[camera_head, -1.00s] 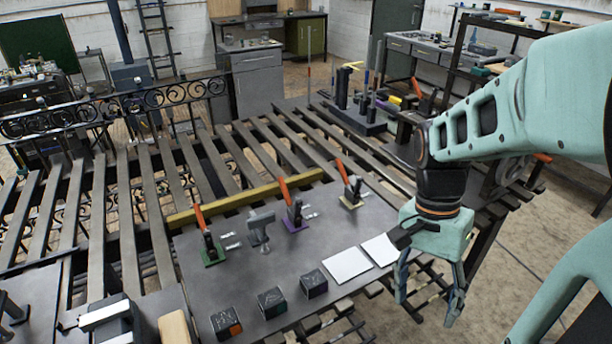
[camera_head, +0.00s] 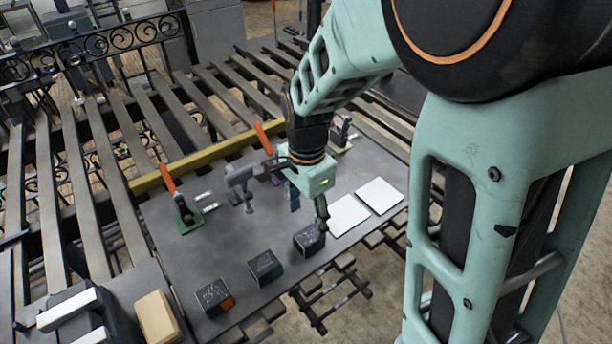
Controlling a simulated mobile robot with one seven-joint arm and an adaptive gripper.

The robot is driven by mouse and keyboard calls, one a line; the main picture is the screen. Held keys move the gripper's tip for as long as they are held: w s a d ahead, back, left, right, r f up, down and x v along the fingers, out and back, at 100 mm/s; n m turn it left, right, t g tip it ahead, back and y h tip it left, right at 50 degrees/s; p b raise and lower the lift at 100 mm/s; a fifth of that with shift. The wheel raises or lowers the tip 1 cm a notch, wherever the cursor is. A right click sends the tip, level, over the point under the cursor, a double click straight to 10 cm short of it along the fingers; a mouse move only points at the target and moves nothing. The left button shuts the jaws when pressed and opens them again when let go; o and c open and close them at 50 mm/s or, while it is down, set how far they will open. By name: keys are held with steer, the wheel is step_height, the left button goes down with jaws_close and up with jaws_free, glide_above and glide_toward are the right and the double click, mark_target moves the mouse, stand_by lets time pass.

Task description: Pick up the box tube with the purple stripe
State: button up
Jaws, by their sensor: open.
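The box tube with the purple stripe (camera_head: 305,240) is a small dark block with chalk-like marks on top. It stands at the right end of a row of dark blocks near the front edge of the grey plate. My gripper (camera_head: 308,211) points down just behind and above it, fingers apart and nothing seen between them. The right finger reaches in front of the block's upper right side. I cannot tell whether it touches. The purple stripe shows only narrowly on the block's side.
Two similar blocks, one teal-marked (camera_head: 265,266) and one orange-marked (camera_head: 214,297), stand to the left. Toggle clamps, including a green-based one (camera_head: 187,213), stand behind. White squares (camera_head: 345,214) lie right. A yellow bar (camera_head: 205,155) runs along the back.

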mark_target(309, 235)
steer(key=f, duration=0.7)
steer(key=shift+s+d+f, duration=0.1)
steer(key=shift+d+f, duration=0.15)
steer(key=c, duration=1.5)
